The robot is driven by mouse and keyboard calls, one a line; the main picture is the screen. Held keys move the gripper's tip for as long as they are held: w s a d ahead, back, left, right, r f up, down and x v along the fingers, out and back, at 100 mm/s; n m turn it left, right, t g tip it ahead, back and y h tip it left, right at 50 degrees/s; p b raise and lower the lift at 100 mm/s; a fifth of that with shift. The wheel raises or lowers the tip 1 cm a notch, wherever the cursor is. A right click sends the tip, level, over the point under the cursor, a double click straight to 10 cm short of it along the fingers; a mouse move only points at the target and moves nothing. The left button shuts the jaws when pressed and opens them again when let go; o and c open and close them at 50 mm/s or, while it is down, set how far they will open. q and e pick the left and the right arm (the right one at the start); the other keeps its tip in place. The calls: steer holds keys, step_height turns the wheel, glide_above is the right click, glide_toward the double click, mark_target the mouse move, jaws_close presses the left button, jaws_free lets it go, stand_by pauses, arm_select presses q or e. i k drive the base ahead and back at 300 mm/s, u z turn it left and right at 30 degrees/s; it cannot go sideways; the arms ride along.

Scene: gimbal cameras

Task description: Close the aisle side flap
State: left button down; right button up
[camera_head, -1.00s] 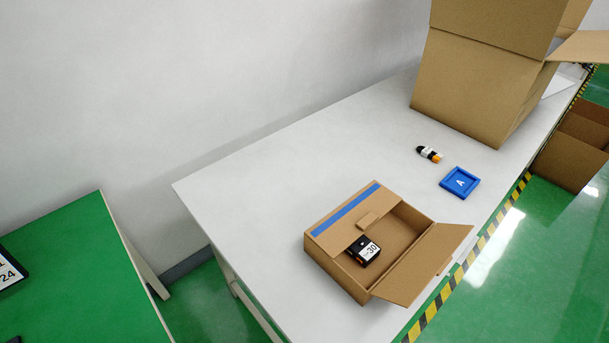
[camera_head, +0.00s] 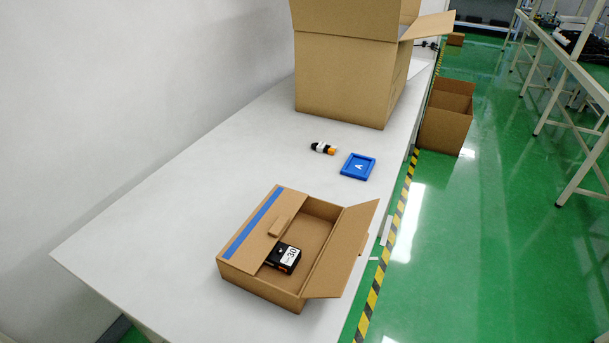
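A small cardboard box (camera_head: 262,287) sits on the white table in the head view. Its flap on the wall side, with a blue stripe (camera_head: 253,223), lies folded inward over part of the opening. Its aisle side flap (camera_head: 343,250) stands open, tilted outward toward the green floor. A black item with a white label reading 30 (camera_head: 284,256) lies in the box, partly under the striped flap. Neither of my grippers is in view.
A blue tray marked A (camera_head: 358,167) and a small black, white and orange item (camera_head: 323,148) lie beyond the box. A large open carton (camera_head: 345,80) stands at the back of the white table (camera_head: 150,235). Another carton (camera_head: 446,130) stands on the aisle floor.

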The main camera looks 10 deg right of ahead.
mark_target(330, 276)
steer(key=k, duration=0.5)
steer(key=u, duration=2)
steer(key=k, duration=1.05)
steer(key=z, duration=1.85)
steer(key=i, duration=0.5)
steer(key=u, duration=0.05)
